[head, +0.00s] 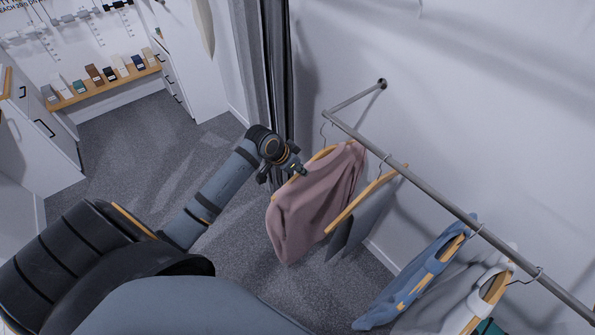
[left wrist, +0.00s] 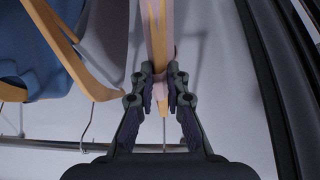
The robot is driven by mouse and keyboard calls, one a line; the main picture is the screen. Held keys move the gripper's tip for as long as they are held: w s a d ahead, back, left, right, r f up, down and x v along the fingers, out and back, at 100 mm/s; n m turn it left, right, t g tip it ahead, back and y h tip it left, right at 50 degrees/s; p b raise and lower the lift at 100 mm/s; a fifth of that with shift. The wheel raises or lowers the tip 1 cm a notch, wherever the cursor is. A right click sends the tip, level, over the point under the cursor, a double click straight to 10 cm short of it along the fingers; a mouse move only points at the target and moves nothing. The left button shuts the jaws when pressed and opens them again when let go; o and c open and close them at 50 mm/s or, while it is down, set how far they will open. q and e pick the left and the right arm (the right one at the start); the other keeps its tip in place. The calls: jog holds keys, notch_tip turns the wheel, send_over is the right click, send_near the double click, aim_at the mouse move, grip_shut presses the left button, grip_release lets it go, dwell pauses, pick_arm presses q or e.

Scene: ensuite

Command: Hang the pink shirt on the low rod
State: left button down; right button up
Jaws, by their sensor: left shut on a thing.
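The pink shirt (head: 308,205) hangs on a wooden hanger (head: 328,149) just below the wall end of the low rod (head: 425,177). My left gripper (head: 297,170) is shut on that hanger at its left shoulder, with the shirt draped below. The left wrist view shows the fingers (left wrist: 163,84) closed on both sides of the hanger (left wrist: 157,38), with pink cloth (left wrist: 169,25) along it. The hook's top is close to the rod; I cannot tell whether it rests over it. My right gripper is not in view.
A blue garment (head: 415,277) and a white garment (head: 474,302) hang farther right. A dark curtain (head: 277,75) stands behind my left gripper. Drawers and a shelf (head: 105,85) are at the far left.

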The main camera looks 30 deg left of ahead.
aim_at(308, 162)
pick_arm(q)
jog(key=shift+w+d+b, duration=0.25)
jog(key=shift+w+d, duration=0.05)
jog(key=shift+w, duration=0.5)
jog(key=shift+w+d+b, duration=0.25)
jog(key=shift+w+d, duration=0.05)
jog(key=shift+w, duration=0.45)
jog(key=shift+w+d+f+b, duration=0.2)
jog(key=shift+w+f+b, duration=0.1)
jog(key=shift+w, duration=0.25)
jog(key=shift+w+d+f+b, duration=0.25)
jog(key=shift+w+f, duration=0.1)
jog(key=shift+w, duration=0.2)
jog(key=shift+w+d+f+b, duration=0.2)
jog(key=shift+w+f, duration=0.1)
jog(key=shift+w, duration=0.25)
jog(key=shift+w+d+f+b, duration=0.1)
jog(key=shift+w+f+b, duration=0.1)
jog(key=shift+f+b, duration=0.3)
jog(key=shift+w+f+b, duration=0.15)
jog(key=shift+f, duration=0.5)
jog(key=c, duration=1.3)
grip_release()
jog(key=shift+s, duration=0.1)
